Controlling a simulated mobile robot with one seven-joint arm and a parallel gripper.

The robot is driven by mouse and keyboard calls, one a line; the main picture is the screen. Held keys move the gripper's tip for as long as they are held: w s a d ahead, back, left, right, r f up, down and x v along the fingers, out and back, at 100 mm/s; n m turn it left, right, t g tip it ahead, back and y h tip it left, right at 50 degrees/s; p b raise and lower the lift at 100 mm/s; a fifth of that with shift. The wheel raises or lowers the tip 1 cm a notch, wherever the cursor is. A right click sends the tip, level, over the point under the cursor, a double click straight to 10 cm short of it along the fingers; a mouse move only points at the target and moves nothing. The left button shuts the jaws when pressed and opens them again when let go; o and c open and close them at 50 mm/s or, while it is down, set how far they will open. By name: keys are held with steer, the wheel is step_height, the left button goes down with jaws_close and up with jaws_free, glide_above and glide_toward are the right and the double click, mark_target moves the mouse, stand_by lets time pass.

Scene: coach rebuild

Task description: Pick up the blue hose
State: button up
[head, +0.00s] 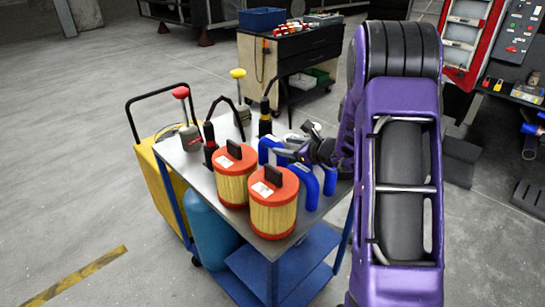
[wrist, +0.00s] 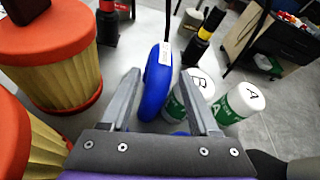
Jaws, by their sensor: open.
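A blue hose (wrist: 157,88) with a white label stands on the cart in the wrist view, seen between the two fingers of my gripper (wrist: 161,76). My gripper is open; I cannot tell whether either finger touches the hose. In the head view my gripper (head: 285,152) reaches in from the right, low over the cart top. A blue curved hose (head: 265,147) shows just left of the fingers there. Another blue hose (head: 310,190) curves down in front of my gripper, with more blue (head: 329,181) beside it. My gripper and arm hide part of this group.
Two orange-capped yellow filters (head: 273,203) (head: 235,176) stand on the cart (head: 205,176) left of the hoses. White-and-green bottles marked B (wrist: 196,88) and A (wrist: 243,100) stand close behind the right finger. Black-handled tools (head: 210,145) (head: 265,120) and levers stand farther back.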

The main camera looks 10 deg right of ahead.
mark_target(280, 144)
steer(key=x, duration=0.5)
steer(key=shift+w, duration=0.15)
steer(key=shift+c, duration=0.4)
jaws_close()
stand_by(0.8)
